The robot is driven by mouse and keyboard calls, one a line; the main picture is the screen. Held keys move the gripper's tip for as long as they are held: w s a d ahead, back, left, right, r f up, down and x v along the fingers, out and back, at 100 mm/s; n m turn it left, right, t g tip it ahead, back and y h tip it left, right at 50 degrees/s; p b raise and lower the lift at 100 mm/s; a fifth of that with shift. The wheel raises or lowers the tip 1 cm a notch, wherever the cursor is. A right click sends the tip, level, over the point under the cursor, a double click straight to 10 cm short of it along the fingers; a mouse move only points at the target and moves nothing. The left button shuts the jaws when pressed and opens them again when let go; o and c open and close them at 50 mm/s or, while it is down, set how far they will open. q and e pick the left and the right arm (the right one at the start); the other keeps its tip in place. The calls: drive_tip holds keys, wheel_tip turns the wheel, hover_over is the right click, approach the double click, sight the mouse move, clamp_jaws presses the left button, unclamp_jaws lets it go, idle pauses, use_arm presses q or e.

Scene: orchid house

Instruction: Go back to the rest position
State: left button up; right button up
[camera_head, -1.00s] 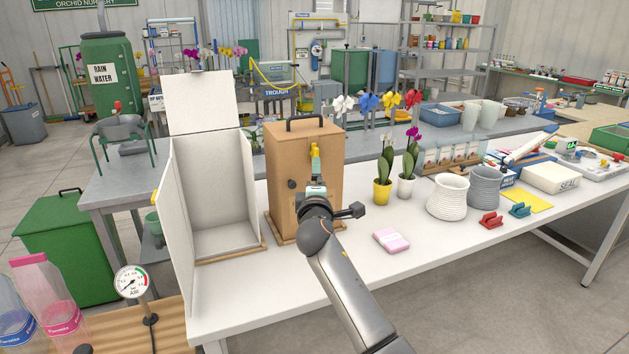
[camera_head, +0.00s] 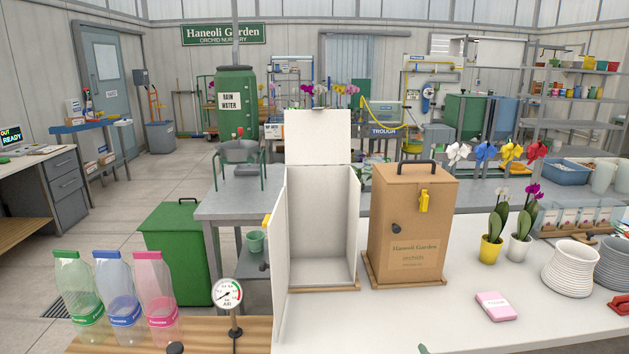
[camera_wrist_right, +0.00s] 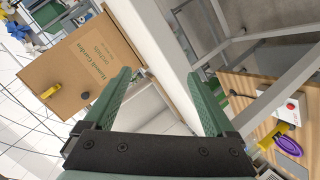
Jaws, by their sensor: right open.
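My right gripper (camera_wrist_right: 160,73) is open, with its two green fingers apart and nothing between them in the right wrist view. In the head view only a small green tip shows at the bottom edge, in front of the white table (camera_head: 450,305). The brown wooden box (camera_head: 408,222) stands closed on the table, with a yellow latch on its front; it also shows in the right wrist view (camera_wrist_right: 77,68), apart from the fingers. The white open-fronted box (camera_head: 322,225) stands to its left with its lid up. My left gripper is not in view.
Yellow (camera_head: 490,249) and white (camera_head: 519,247) orchid pots, a pink packet (camera_head: 496,307) and ribbed pots (camera_head: 569,269) stand on the right of the table. Several bottles (camera_head: 119,290) and an air gauge (camera_head: 227,293) stand at front left. The table front is largely clear.

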drive_tip(key=s+a+f+m+g+y, duration=0.2)
drive_tip(key=s+f+m, duration=0.2)
drive_tip(key=s, duration=1)
drive_tip(key=s+a+f+m+g+y, duration=0.1)
drive_tip(key=s+a+f+m+g, duration=0.1)
drive_tip(key=s+f, duration=0.7)
drive_tip(key=s+m, duration=0.1)
drive_tip(key=s, duration=0.5)
drive_tip(key=shift+a+m+y, duration=0.2)
drive_tip(key=shift+m+y, duration=0.2)
drive_tip(key=shift+f, duration=0.1)
